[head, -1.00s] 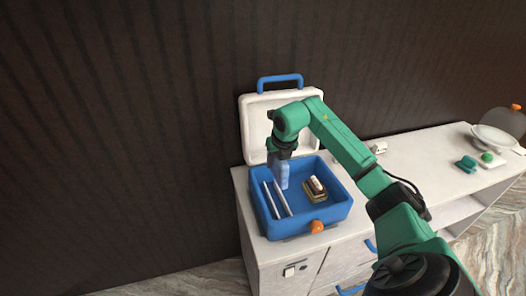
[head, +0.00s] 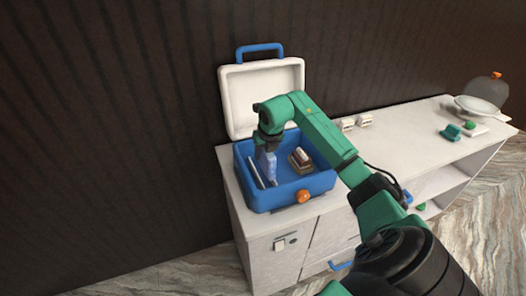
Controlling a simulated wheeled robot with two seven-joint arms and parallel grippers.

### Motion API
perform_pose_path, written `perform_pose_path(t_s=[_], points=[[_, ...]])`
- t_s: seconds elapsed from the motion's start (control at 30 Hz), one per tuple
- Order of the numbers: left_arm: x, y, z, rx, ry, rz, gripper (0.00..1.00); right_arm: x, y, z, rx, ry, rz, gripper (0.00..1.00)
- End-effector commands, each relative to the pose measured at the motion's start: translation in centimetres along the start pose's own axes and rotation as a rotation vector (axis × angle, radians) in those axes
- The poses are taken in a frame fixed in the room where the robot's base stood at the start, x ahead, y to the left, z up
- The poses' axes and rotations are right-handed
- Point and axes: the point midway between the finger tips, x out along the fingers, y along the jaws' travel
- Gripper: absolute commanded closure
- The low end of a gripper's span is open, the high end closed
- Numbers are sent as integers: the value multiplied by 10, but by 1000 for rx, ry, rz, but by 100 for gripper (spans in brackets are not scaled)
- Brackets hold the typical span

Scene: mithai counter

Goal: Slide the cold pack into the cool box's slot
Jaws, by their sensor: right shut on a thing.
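The blue cool box (head: 318,183) stands open on the white counter, its white lid (head: 245,85) tipped up at the back. Two thin pale dividers (head: 255,173) stand at the left inside it and form a narrow slot. My right gripper (head: 268,148) points down over the left part of the box, shut on the light-blue cold pack (head: 268,167). The pack hangs upright, its lower part inside the box beside the dividers. I cannot tell whether its lower edge is between them. My left gripper is not in view.
Small stacked boxes (head: 301,160) sit in the right part of the cool box. An orange knob (head: 303,196) is on its front. Small white items (head: 356,122), teal pieces (head: 451,132) and a glass dome (head: 486,92) stand further right on the counter (head: 400,135).

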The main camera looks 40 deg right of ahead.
Motion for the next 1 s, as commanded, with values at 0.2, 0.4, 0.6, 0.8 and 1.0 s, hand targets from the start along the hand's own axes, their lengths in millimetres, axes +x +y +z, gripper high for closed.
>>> perform_pose_path(t_s=[0.2,0.4,0.6,0.8,1.0], points=[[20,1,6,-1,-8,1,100,24,-1,-10,0,-1,-2,100],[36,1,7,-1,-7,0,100,42,-1,-17,0,-1,-1,100],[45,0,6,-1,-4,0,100,54,-1,-22,0,-2,-1,100],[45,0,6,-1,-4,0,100,56,0,-24,-1,5,-1,100],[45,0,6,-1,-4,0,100,58,0,-26,-2,11,-1,100]])
